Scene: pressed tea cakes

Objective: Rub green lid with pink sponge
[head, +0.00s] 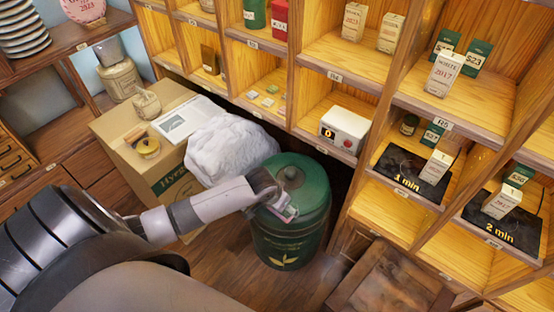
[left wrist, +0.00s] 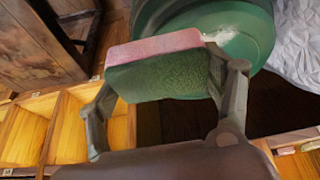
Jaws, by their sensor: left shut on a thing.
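A large green canister (head: 285,240) stands on the floor with its domed green lid (head: 305,190) and round knob on top. My left gripper (head: 279,206) is at the lid's near left part. It is shut on a sponge (head: 289,214), which shows pink on one face and green on the other in the left wrist view (left wrist: 160,68). There the sponge lies across both fingers, in front of the green lid (left wrist: 260,32), with a whitish smear on the lid beside it. I cannot tell whether the sponge touches the lid. My right gripper is out of view.
A crumpled white bag (head: 228,148) stands close behind the lid. Wooden shelves (head: 340,65) with tea boxes and a white scale (head: 343,130) rise behind and right.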

